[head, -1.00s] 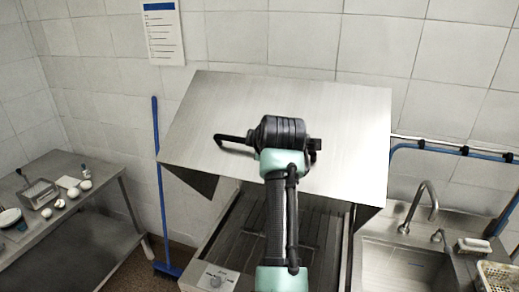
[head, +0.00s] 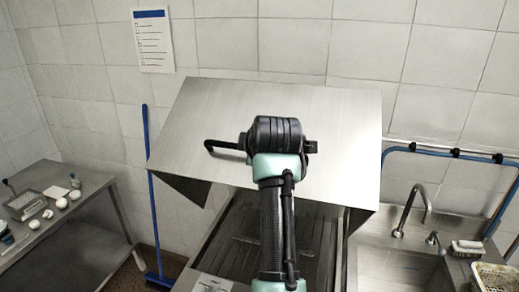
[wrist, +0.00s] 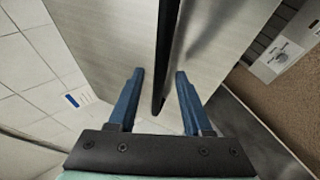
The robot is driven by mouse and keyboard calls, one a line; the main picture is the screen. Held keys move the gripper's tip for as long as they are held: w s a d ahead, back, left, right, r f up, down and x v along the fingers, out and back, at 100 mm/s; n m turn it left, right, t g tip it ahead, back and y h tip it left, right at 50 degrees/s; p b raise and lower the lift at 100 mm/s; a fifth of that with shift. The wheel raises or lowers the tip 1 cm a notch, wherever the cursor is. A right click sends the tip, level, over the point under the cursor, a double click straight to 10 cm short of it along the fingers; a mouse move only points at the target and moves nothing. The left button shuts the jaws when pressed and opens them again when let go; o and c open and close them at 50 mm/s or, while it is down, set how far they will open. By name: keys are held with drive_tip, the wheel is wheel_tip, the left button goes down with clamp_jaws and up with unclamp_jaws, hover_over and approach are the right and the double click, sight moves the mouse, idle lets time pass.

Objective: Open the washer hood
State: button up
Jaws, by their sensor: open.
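The washer hood (head: 330,120) is a large brushed-steel cover. It stands raised and tilted over the washer's ribbed bed (head: 235,245), with a gap below its front edge. A black bar handle (head: 222,145) shows on its face left of my arm. In the wrist view the hood (wrist: 110,35) fills the middle, and the dark handle (wrist: 166,45) runs between the two blue fingers. My gripper (wrist: 160,72) is open, one finger on each side of the handle, with gaps on both sides. In the head view my arm hides the gripper and part of the handle.
A steel table (head: 90,190) with small items is at the left. A blue broom (head: 152,200) leans at the wall beside the hood.

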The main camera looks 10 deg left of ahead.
drive_tip(key=b+v, duration=0.4)
drive_tip(key=v, duration=0.6)
drive_tip(key=shift+s+r, duration=0.25)
drive_tip(key=shift+s, duration=0.05)
drive_tip(key=shift+d, duration=0.2)
drive_tip(key=s+d+r+m+t+h+b, duration=0.2)
drive_tip(key=s+d+r+m+t, duration=0.4)
drive_tip(key=s+m, duration=0.4)
drive_tip(key=s+d+r+m+t+h+b, duration=0.3)
drive_tip(key=s+d+r+m+t, duration=0.3)
drive_tip(key=s+r+m+t, duration=0.3)
drive_tip(key=shift+s+r+m+t, duration=0.3)
drive_tip(key=shift+s+m+t, duration=0.2)
drive_tip(key=shift+s+t, duration=0.5)
drive_tip(key=shift+f, duration=0.1)
